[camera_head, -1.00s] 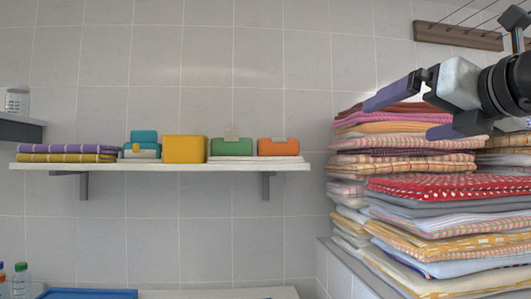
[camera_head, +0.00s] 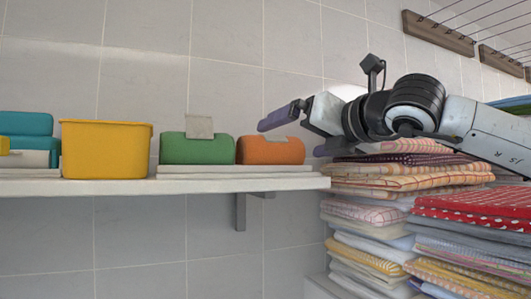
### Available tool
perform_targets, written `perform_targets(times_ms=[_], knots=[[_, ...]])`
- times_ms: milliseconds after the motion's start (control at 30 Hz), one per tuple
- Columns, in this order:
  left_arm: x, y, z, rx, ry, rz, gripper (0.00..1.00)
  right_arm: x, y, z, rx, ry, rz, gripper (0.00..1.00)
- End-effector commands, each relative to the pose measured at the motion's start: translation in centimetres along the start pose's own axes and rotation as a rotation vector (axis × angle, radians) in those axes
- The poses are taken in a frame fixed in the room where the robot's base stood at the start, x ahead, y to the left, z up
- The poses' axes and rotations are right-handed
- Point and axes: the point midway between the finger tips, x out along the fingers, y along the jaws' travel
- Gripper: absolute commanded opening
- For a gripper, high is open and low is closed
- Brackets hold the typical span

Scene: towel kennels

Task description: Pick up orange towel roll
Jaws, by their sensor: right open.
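The orange towel roll (camera_head: 270,151) lies at the right end of the white wall shelf (camera_head: 180,186), on a flat white folded cloth (camera_head: 235,169). A small beige tag stands up at its top. My right gripper (camera_head: 292,132) reaches in from the right with its jaws open and empty. Its purple fingers point left; one overlaps the space above the roll in the picture, the other is beside the roll's right end. I cannot tell whether a finger touches the roll. My left gripper is not in view.
Left of the orange roll lies a green towel roll (camera_head: 197,150) with a beige tag (camera_head: 199,127), then a yellow bin (camera_head: 106,150) and teal rolls (camera_head: 27,125). Tall stacks of folded towels (camera_head: 475,205) stand at the right under my arm. A wooden rack (camera_head: 438,33) hangs upper right.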

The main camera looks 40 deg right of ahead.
Motion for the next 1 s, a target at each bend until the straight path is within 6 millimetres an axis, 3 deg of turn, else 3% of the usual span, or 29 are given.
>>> perform_targets(times_ms=[233,500,800,867,1000], knots=[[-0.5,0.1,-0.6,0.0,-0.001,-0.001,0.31,2.1,0.2,0.2,-0.001,0.003,-0.002,1.0],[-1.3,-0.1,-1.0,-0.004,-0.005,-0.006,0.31,5.9,0.4,0.3,-0.001,0.002,-0.002,1.0],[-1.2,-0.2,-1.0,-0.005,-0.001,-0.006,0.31,6.5,0.4,0.1,0.001,0.0,0.0,1.0],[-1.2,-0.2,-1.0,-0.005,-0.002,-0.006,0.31,6.4,0.4,0.1,0.001,0.0,0.0,0.93],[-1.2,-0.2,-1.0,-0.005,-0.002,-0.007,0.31,6.4,0.4,0.1,0.001,0.001,0.0,0.7]])
